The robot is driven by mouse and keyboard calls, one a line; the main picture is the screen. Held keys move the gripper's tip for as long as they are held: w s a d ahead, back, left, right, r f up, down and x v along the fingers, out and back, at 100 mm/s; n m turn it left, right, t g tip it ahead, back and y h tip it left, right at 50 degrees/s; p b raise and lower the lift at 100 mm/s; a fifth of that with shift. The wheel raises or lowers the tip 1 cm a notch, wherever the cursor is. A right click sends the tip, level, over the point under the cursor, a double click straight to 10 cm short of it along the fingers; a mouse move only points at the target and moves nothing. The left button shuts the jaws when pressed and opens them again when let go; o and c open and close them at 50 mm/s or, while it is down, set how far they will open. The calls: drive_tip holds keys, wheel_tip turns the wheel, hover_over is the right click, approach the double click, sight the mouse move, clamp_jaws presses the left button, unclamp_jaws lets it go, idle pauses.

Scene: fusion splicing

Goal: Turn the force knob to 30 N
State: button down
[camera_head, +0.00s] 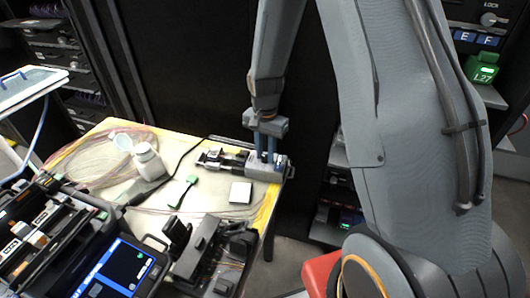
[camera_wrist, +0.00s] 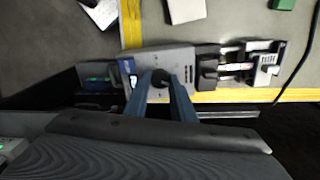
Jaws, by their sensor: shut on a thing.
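The grey tester (camera_head: 277,168) lies at the far right corner of the worktable, with its clamp end (camera_head: 212,158) pointing left. In the wrist view its grey body (camera_wrist: 172,56) lies flat, with a black slide (camera_wrist: 208,66) and clamp parts to the right. My gripper (camera_head: 267,157) reaches down onto the tester from above. In the wrist view the two blue fingers (camera_wrist: 162,80) are shut on the dark round force knob (camera_wrist: 160,76) on its top. A small display (camera_wrist: 132,80) shows beside the knob, too small to read. The knob's setting cannot be read.
The table (camera_head: 222,181) also holds a white bottle (camera_head: 148,162), a green-ended tool (camera_head: 183,190), a small white box (camera_head: 240,192) and loose fibre coils. A splicer with a lit screen (camera_head: 115,270) and a black device (camera_head: 208,256) stand in front. Dark racks stand behind.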

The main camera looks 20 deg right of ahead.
sight(265, 156)
drive_tip(key=shift+w+m, duration=0.1)
drive_tip(key=shift+m, duration=0.4)
drive_tip(key=c, duration=1.5)
unclamp_jaws()
drive_tip(key=shift+r, duration=0.1)
drive_tip(key=shift+r+b, duration=0.9)
drive_tip(key=shift+r, duration=2.95)
